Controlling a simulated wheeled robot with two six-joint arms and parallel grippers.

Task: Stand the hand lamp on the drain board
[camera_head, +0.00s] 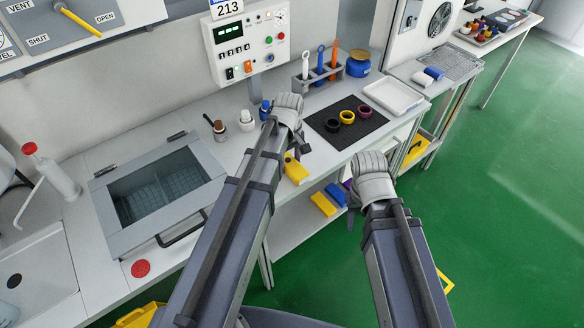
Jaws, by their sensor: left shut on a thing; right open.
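My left gripper (300,146) is over the front part of the bench and is shut on a yellow thing (295,168), which looks like the hand lamp. The lamp hangs below the fingers near the bench's front edge; its upper end is hidden by the gripper. A grey ridged board (452,62), which looks like the drain board, lies on the side bench at the upper right, well apart from both grippers. My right gripper (353,217) is open and empty in front of the bench edge.
A black mat (324,125) with several rings and a white tray (393,96) lie right of my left gripper. A tool rack (318,76) and blue jar (358,64) stand behind. A lidded basin (160,190) is at left.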

